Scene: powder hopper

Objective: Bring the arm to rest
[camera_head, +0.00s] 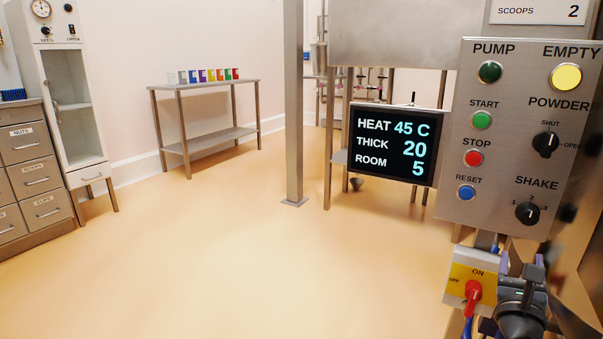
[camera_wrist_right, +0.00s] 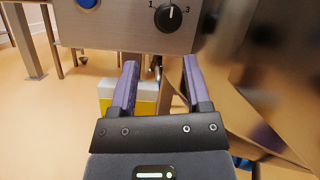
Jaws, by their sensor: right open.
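My right gripper (camera_head: 513,264) is at the lower right of the head view, just below the grey control panel (camera_head: 500,130). In the right wrist view, its two purple fingers (camera_wrist_right: 160,65) are spread apart with nothing held between them. The panel's lower edge (camera_wrist_right: 120,38) and the SHAKE knob (camera_wrist_right: 168,17) are just beyond the fingertips. The yellow and white switch box (camera_head: 458,272) with a red handle (camera_head: 473,292) is beside the gripper, to its left. It shows partly behind the left finger in the wrist view (camera_wrist_right: 115,93). My left gripper is not in view.
A display (camera_head: 393,145) reads HEAT 45 C, THICK 20, ROOM 5. A steel post (camera_head: 293,100) stands mid-view. A slanted metal surface (camera_wrist_right: 245,110) is close on the gripper's right. A side table (camera_head: 205,85) and drawers (camera_head: 30,165) stand behind open floor (camera_head: 200,260).

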